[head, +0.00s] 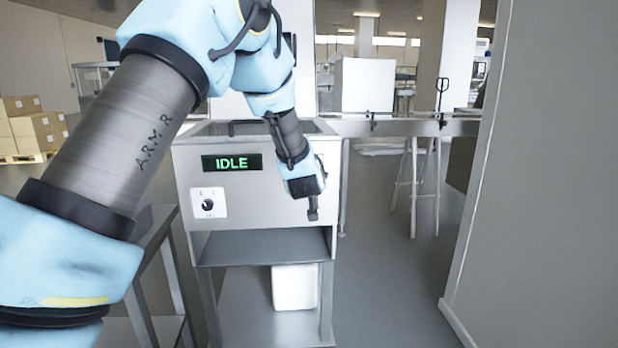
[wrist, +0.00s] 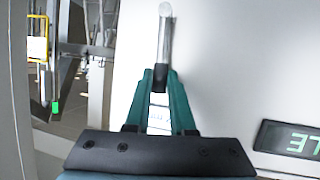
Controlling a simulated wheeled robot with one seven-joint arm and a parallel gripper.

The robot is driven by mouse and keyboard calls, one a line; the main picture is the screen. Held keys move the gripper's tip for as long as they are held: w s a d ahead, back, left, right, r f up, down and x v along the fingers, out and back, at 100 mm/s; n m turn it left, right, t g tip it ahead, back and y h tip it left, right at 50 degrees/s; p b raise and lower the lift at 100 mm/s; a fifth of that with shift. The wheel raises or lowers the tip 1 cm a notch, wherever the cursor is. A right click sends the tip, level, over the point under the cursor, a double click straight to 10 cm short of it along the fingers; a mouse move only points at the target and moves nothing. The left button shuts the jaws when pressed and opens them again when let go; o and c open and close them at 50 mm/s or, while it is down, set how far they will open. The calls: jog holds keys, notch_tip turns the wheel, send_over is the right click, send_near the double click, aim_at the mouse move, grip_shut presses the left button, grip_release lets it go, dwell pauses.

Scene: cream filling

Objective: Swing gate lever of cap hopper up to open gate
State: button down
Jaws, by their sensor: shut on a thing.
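The cap hopper (head: 255,205) is a pale metal box on a stand in the middle of the head view, with a green IDLE display (head: 232,162) on its front. My gripper (head: 312,212) is at the right part of that front, pointing down. In the wrist view my gripper's teal fingers (wrist: 161,76) are shut on the gate lever (wrist: 166,36), a grey metal bar with a rounded end. The bar extends past the fingertips along the pale front panel. In the head view my gripper and arm hide most of the lever, and the gate cannot be made out.
A round black knob (head: 208,204) sits below the display. A white container (head: 295,287) stands on the stand's lower shelf. A metal rail (head: 400,127) runs right of the hopper, and a grey wall (head: 550,180) fills the far right.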

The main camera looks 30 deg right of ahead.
jog(key=shift+s+d+m+y+p, duration=0.15)
jog(key=shift+d+m+y+p, duration=0.15)
dwell(0.4)
jog(key=c, duration=0.8)
grip_release()
jog(key=shift+o, duration=0.2)
jog(key=b+v, duration=0.1)
jog(key=v, duration=0.9)
jog(key=shift+s+a+b, duration=0.25)
jog(key=shift+s+b, duration=0.05)
jog(key=shift+b, duration=0.1)
